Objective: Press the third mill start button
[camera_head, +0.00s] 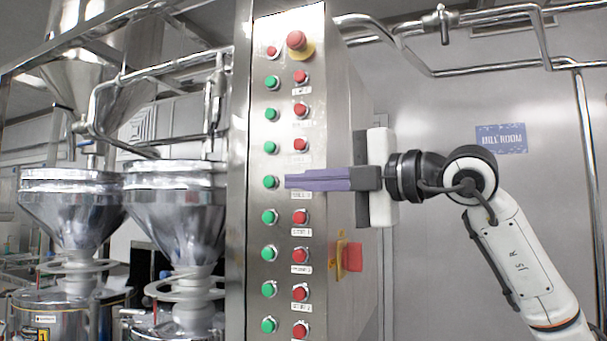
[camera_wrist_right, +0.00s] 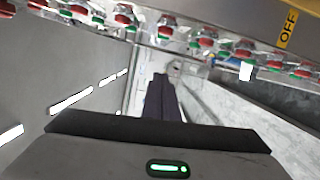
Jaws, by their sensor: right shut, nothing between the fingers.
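The steel control panel (camera_head: 285,20) bears a column of green buttons and a column of red ones, with small labels too small to read surely. My right gripper (camera_head: 287,181) is shut and empty, its purple fingers pointing left across the panel front. The tips end just right of the fourth green button from the top (camera_head: 270,182); I cannot tell whether they touch it. The fingers hide the red button of that row. The third green button (camera_head: 270,147) sits just above. In the right wrist view the shut fingers (camera_wrist_right: 161,80) lie below a blurred row of buttons (camera_wrist_right: 205,40).
A red mushroom button (camera_head: 297,41) tops the panel. A red and yellow switch (camera_head: 349,256) is on its side. Steel hoppers (camera_head: 178,215) stand at the left. A wall with a blue sign (camera_head: 501,139) and pipes is behind. A yellow OFF label (camera_wrist_right: 287,28) shows in the wrist view.

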